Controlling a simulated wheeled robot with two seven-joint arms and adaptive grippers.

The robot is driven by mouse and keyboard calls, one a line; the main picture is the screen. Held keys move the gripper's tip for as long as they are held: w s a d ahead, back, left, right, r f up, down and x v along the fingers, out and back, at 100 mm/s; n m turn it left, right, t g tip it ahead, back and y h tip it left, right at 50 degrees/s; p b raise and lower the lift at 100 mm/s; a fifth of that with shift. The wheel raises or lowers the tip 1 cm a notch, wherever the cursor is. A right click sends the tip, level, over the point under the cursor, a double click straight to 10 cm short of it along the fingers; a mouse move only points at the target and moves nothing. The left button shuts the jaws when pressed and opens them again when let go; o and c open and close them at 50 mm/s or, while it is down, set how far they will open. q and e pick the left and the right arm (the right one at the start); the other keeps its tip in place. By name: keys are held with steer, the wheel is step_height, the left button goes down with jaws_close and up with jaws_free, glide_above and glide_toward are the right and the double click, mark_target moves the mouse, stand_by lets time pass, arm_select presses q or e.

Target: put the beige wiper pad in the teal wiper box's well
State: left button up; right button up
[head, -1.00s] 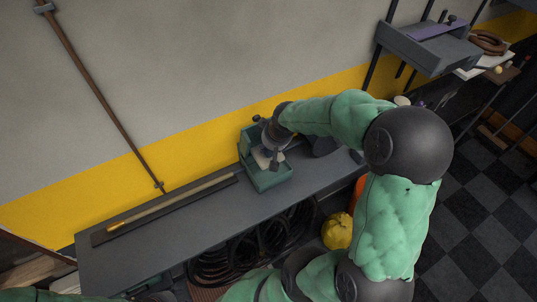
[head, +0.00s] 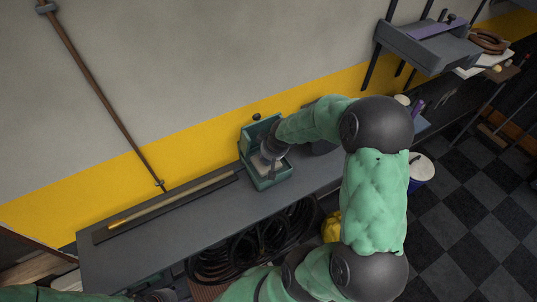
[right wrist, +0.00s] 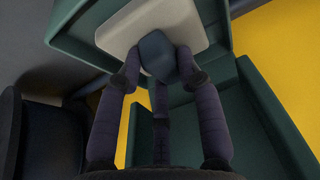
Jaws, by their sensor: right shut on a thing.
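The teal wiper box (head: 268,183) stands on the grey bench with its lid raised at the wall side. Its open well side also shows in the right wrist view (right wrist: 75,42). The beige wiper pad (right wrist: 183,22) has a dark blue grip block (right wrist: 157,56). My right gripper (right wrist: 157,62) is shut on that block and holds the pad over the well, skewed to the box walls. In the head view the pad (head: 258,162) shows as a pale patch within the box outline, under my right gripper (head: 268,158). I cannot tell whether it touches the well floor. My left gripper is out of view.
The grey bench (head: 130,250) runs along the wall. A long wooden-handled tool (head: 165,207) lies left of the box. Black coils (head: 260,245) and a yellow object (head: 332,226) are below the bench. A wall shelf (head: 425,48) is at upper right.

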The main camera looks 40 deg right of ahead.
steer(key=shift+f, duration=0.15)
steer(key=o, duration=1)
steer(key=shift+o, duration=0.2)
steer(key=shift+r, duration=0.35)
steer(key=v, duration=1.1)
steer(key=shift+s+r, duration=0.3)
